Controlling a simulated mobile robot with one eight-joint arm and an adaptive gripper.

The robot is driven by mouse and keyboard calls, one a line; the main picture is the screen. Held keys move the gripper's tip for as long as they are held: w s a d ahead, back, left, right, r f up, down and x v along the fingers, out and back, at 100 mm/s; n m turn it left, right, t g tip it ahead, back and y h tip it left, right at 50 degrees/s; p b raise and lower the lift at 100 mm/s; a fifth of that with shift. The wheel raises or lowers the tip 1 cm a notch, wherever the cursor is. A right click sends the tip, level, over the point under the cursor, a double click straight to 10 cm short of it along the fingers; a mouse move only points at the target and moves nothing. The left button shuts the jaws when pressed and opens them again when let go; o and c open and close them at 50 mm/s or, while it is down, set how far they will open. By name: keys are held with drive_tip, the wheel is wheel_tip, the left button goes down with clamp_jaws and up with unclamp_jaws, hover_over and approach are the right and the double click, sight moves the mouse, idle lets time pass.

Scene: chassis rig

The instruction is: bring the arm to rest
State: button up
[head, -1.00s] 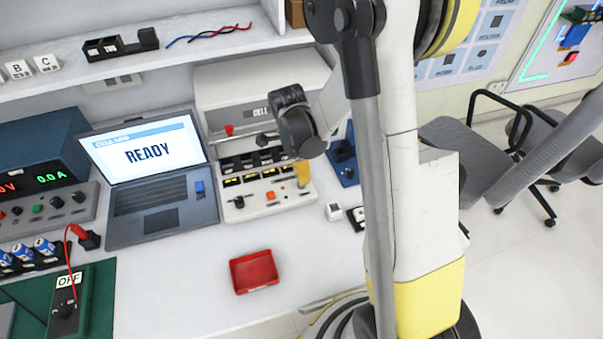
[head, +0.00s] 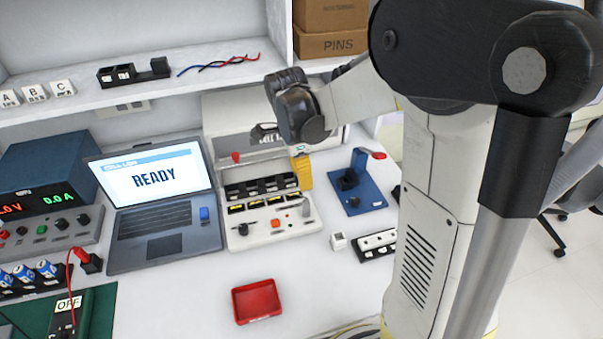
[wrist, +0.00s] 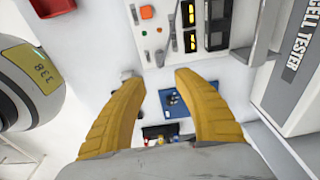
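My arm (head: 430,210) is folded at the right of the head view, with its grey wrist (head: 300,112) over the back of the bench. A yellow finger of my gripper shows below the wrist, in front of the cell tester (head: 270,218). In the wrist view my gripper (wrist: 160,77) is open, its two yellow fingers apart with nothing between them. Beyond the gap lies a blue fixture (wrist: 184,105), which also shows in the head view (head: 369,196). The fingers touch nothing that I can see.
A red tray (head: 257,302) sits on the clear front bench. A laptop (head: 160,219) reading READY stands left of the tester. A shelf (head: 200,82) holds lettered blocks and wires, with brown boxes (head: 330,45) at its right. A power supply (head: 45,190) is far left.

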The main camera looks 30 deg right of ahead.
drive_tip(key=shift+r, duration=0.5)
drive_tip(key=shift+a, duration=0.1)
drive_tip(key=s+a+r+n+t, duration=0.3)
drive_tip(key=s+n, duration=0.3)
drive_tip(key=n, duration=0.4)
drive_tip(key=s+a+r+n+t+y, duration=0.1)
drive_tip(key=s+a+r+n+t, duration=0.3)
drive_tip(key=s+n, duration=0.3)
drive_tip(key=a+r+n, duration=0.1)
drive_tip(key=n, duration=0.2)
drive_tip(key=shift+a+r, duration=0.2)
drive_tip(key=shift+r, duration=0.15)
drive_tip(key=shift+s, duration=0.1)
idle(1.4)
